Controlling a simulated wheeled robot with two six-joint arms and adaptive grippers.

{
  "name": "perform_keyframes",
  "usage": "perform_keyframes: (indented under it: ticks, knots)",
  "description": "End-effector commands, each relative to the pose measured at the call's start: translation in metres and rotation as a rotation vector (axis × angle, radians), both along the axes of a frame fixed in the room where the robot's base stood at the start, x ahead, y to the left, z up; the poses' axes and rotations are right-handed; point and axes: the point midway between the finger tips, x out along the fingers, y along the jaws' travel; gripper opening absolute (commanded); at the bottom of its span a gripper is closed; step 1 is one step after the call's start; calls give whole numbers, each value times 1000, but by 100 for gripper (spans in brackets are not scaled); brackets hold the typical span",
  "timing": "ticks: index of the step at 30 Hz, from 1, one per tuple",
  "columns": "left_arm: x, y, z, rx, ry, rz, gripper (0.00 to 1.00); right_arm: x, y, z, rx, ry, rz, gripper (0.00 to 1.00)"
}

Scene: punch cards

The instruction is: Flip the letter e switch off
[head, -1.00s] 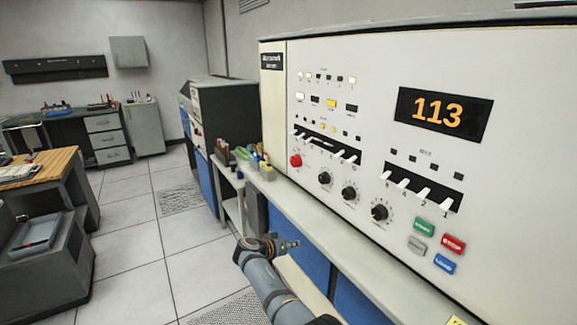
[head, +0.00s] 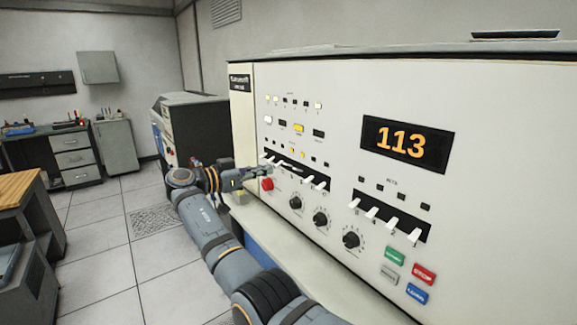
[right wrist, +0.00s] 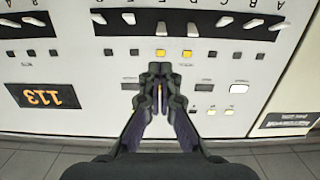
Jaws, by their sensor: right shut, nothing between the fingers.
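The upright cream console panel (head: 340,120) carries a dark slot with a left bank of white switches (head: 308,179). In the right wrist view this bank shows upside down along the top, with two neighbouring switches (right wrist: 161,28) (right wrist: 192,29) tilted differently from the others. Two yellow lamps (right wrist: 161,54) (right wrist: 187,54) are lit by those two. The letters are too small to tell surely which switch is e. My right gripper (head: 258,171) is shut and empty at the bank's left end in the head view. In the wrist view its fingertips (right wrist: 160,97) point at the panel, below the lamps.
A red button (head: 267,184) and several black knobs (head: 320,219) sit below the bank. A ledge (head: 290,258) runs along the panel's foot.

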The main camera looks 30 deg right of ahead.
Motion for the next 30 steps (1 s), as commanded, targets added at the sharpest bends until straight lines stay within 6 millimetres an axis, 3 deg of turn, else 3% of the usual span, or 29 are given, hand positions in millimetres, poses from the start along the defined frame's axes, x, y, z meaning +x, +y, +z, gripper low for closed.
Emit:
perform_keyframes:
  ticks: [16,21,30]
  knots:
    - [0,-14,48,-18,-1,5,40,6,-86,-4,-1,4,-1,0]
    - [0,-13,52,-17,-1,5,40,7,-97,-8,1,3,0,0]
    - [0,-9,52,-11,-1,4,40,8,-99,-9,1,2,1,0]
